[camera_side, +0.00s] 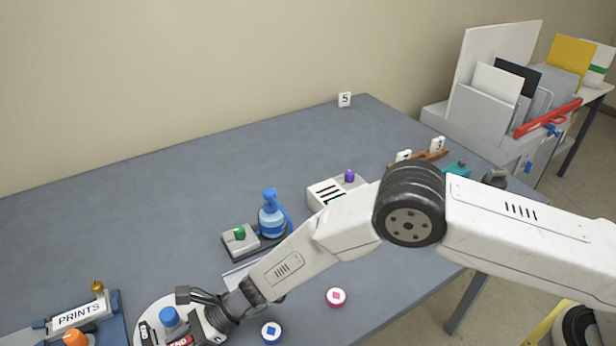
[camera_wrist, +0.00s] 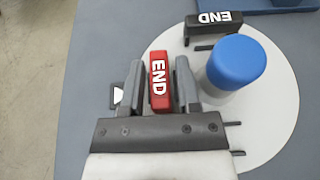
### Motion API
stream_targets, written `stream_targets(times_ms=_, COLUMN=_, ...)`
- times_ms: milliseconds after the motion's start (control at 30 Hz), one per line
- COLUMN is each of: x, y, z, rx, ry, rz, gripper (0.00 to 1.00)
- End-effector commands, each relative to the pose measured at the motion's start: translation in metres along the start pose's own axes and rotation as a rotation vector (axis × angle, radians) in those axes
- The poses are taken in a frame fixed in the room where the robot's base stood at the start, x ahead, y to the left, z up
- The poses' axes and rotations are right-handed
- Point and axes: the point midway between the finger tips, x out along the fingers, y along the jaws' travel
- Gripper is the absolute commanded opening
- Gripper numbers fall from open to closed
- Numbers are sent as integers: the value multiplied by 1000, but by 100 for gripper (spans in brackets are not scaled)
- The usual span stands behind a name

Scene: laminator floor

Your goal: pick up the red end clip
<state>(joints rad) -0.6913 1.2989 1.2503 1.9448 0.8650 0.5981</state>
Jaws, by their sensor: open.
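The red end clip (camera_wrist: 159,80), marked END in white, shows in the wrist view between the two grey fingers of my gripper (camera_wrist: 157,72). The fingers are open, one on each side of the clip. Narrow gaps appear beside it, and I cannot tell whether either finger touches it. In the side view my gripper (camera_side: 196,336) is low over the disc at the bottom edge, and the clip is mostly cut off or hidden.
A blue knob (camera_wrist: 236,64) stands on the disc, close right of the fingers. A black END clip (camera_wrist: 213,28) sits at the disc's far rim. In the side view, a PRINTS tray (camera_side: 78,316) is at left, and a blue bottle (camera_side: 270,218) stands behind my arm.

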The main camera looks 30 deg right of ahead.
Motion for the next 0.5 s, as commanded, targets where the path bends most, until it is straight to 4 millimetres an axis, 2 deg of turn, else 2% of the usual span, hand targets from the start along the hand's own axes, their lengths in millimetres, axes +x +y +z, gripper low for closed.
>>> stream_targets(times_ms=433, x=0, y=0, z=0, rx=0, ry=0, rz=0, gripper=41)
stream_targets(times_ms=467, x=0, y=0, z=0, rx=0, ry=0, rz=0, gripper=35)
stream_targets(times_ms=500, x=0, y=0, z=0, rx=0, ry=0, rz=0, gripper=22)
